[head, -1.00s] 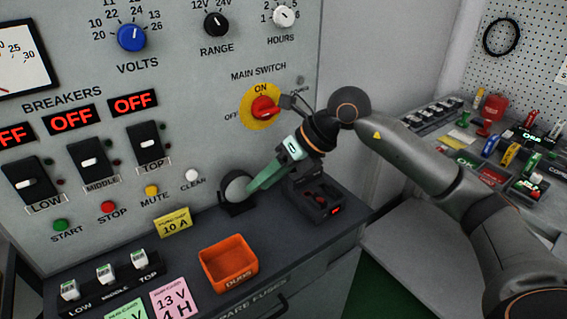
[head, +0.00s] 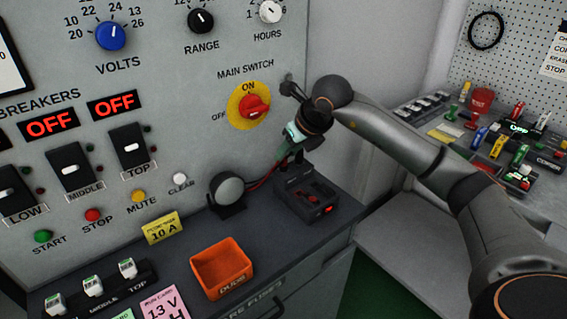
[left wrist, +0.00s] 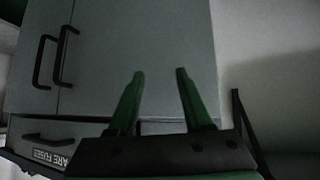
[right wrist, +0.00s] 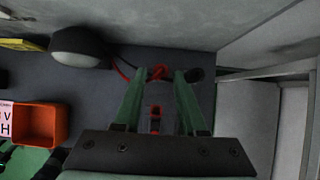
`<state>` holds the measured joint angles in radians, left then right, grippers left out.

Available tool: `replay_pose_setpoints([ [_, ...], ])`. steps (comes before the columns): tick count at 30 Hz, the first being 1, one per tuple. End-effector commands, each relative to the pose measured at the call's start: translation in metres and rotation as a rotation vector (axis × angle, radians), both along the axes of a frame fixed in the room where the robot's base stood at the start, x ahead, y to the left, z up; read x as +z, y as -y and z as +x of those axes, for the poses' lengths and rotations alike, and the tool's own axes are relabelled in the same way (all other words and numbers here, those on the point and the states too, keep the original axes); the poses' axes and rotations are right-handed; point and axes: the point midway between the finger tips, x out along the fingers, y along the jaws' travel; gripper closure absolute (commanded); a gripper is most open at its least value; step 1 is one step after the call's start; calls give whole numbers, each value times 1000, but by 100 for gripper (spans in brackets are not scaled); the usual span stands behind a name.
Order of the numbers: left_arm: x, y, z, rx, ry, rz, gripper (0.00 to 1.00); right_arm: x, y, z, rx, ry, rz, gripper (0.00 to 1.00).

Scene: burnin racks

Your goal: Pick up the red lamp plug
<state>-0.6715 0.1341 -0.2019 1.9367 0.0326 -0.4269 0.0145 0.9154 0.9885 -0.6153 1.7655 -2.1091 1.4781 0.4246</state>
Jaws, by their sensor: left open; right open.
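A red plug-like piece (right wrist: 158,72) shows between the fingertips of my right gripper (right wrist: 158,73) in the right wrist view; whether it touches them I cannot tell. A red cable (right wrist: 121,70) runs towards it from the round grey lamp (right wrist: 78,46). In the head view the red cable (head: 262,180) rises from beside the lamp (head: 227,190) towards my right gripper (head: 283,154), and the plug itself is hard to make out. My right gripper is open and points down. My left gripper (left wrist: 160,75) is open and empty, facing grey cabinet doors in the left wrist view.
A dark box (head: 306,194) with red parts stands right of the lamp, close to the right gripper. An orange bin (head: 221,268) sits in front on the bench. The panel with the red main switch (head: 254,106) rises behind. A crowded side table (head: 470,150) is at right.

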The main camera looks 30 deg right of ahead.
Motion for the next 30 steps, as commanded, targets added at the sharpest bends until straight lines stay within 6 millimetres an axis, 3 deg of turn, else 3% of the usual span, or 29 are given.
replay_pose_setpoints([
  [6, 1, -4, 0, 6, 0, 6, 50, -27, -1, 16, 1, -2, 3, 60],
  [15, 0, -4, -1, 6, -2, 7, 50, -32, -1, 19, 1, -1, 1, 60],
  [26, 2, -3, 0, 4, 2, 4, 50, -31, -1, 19, 1, 0, 1, 100],
  [30, 3, -2, 1, 3, 5, 2, 50, -31, 0, 19, 0, 1, 1, 100],
])
